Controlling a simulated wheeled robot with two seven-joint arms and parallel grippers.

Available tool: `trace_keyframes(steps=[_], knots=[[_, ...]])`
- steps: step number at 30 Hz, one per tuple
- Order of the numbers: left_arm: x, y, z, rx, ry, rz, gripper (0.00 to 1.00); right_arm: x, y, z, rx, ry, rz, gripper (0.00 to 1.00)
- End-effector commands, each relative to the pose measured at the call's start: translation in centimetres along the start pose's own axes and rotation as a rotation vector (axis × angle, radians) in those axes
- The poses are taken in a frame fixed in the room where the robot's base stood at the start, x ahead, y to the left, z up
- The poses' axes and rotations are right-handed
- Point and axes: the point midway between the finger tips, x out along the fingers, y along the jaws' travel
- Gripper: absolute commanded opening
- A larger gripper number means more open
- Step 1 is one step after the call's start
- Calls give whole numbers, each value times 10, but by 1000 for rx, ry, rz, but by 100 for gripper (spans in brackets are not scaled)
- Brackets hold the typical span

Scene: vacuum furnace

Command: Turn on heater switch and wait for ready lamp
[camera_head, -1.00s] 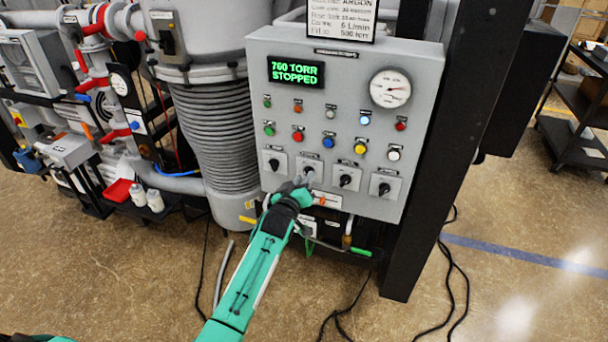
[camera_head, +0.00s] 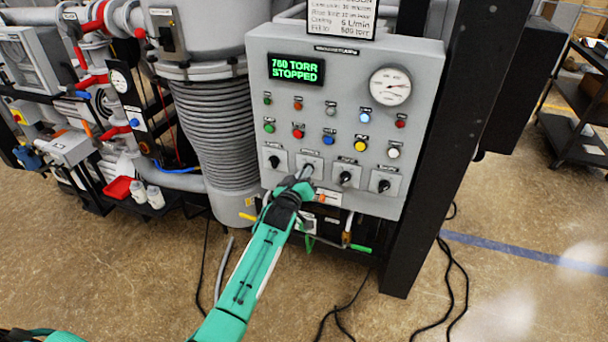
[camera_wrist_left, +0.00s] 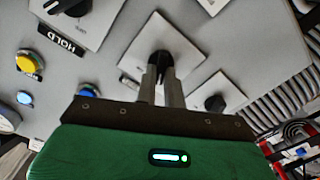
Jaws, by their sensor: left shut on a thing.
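The grey control panel (camera_head: 348,110) carries a row of four black rotary switches along its lower part. My left gripper (camera_head: 305,172) is at the second switch from the left and hides most of it. In the left wrist view the gripper (camera_wrist_left: 161,80) is shut on the black knob of this rotary switch (camera_wrist_left: 158,58). The switch labels are too small to read. The display (camera_head: 296,70) reads "760 TORR STOPPED" in green. Small lamps and buttons sit above the switches, among them a bright light-blue one (camera_head: 365,114). My right gripper is not in view.
A round gauge (camera_head: 390,87) is at the panel's upper right. A dark post (camera_head: 440,150) stands right of the panel, and a ribbed grey column (camera_head: 215,135) stands left of it. Cables lie on the floor (camera_head: 500,285), which is otherwise clear in front.

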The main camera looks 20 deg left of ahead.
Motion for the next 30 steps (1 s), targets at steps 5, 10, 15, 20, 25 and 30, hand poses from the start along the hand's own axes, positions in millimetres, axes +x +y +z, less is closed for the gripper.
trace_keyframes(steps=[5, 10, 15, 20, 25, 30], knots=[[0, 0, 0, 62, 0, 0, 0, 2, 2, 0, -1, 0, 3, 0], [0, 1, 1, 178, 0, 0, 0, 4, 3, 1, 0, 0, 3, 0], [0, 1, 1, 331, 1, 1, 0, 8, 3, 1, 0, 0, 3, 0], [0, 2, 2, 485, 0, 0, 0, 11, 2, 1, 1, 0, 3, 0], [0, 3, 2, 645, 0, 0, 0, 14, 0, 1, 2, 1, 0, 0], [0, 3, 2, 787, 0, 0, 0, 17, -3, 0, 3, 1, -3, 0]])
